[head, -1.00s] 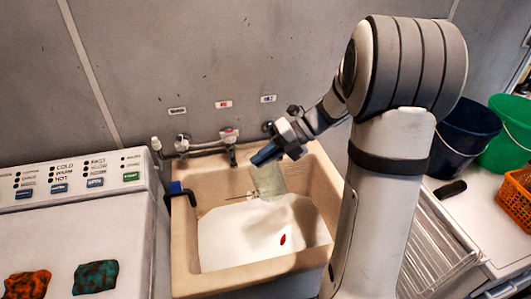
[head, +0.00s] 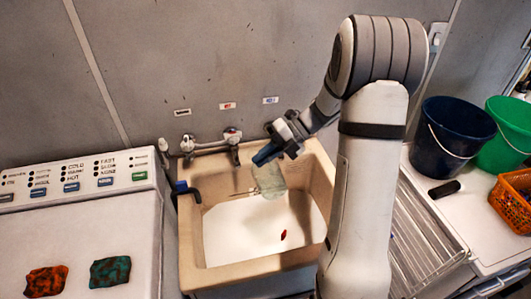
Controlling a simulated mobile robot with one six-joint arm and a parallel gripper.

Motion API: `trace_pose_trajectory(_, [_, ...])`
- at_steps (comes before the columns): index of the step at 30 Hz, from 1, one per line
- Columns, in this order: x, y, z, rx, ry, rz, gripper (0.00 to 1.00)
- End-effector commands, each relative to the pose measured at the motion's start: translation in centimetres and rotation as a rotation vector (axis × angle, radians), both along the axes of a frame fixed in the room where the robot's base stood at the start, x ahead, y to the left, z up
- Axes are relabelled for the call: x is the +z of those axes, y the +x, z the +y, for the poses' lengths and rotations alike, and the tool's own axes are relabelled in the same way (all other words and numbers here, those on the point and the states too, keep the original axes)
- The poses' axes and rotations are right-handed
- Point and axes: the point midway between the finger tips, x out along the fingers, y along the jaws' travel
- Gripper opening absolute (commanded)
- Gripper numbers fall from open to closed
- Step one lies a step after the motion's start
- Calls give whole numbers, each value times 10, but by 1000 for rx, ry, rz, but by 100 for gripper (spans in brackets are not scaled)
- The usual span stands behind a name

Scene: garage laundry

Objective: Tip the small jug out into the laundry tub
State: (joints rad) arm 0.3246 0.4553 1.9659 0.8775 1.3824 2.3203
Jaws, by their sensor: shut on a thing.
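The small jug (head: 270,181) is a clear, pale greenish vessel in the head view. It hangs over the back part of the laundry tub and looks slightly tilted. My gripper (head: 266,154) is shut on the jug at its upper end. The laundry tub (head: 190,237) is a beige basin with a white floor, below the jug. A small red thing (head: 283,235) lies or floats in the tub. Whether the jug holds anything cannot be told.
Taps (head: 232,137) stand on the wall behind the tub. A washing machine (head: 75,235) with two cloths is at left. A ribbed draining surface (head: 410,220), a dark blue bucket (head: 452,128), a green bucket (head: 508,125) and an orange basket (head: 513,200) are at right.

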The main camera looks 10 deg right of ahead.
Motion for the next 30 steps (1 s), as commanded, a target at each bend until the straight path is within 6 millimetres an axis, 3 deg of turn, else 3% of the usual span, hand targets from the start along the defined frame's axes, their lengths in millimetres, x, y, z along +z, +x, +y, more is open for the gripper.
trace_pose_trajectory(30, [2, 22, 1, -1, -7, 179, 0])
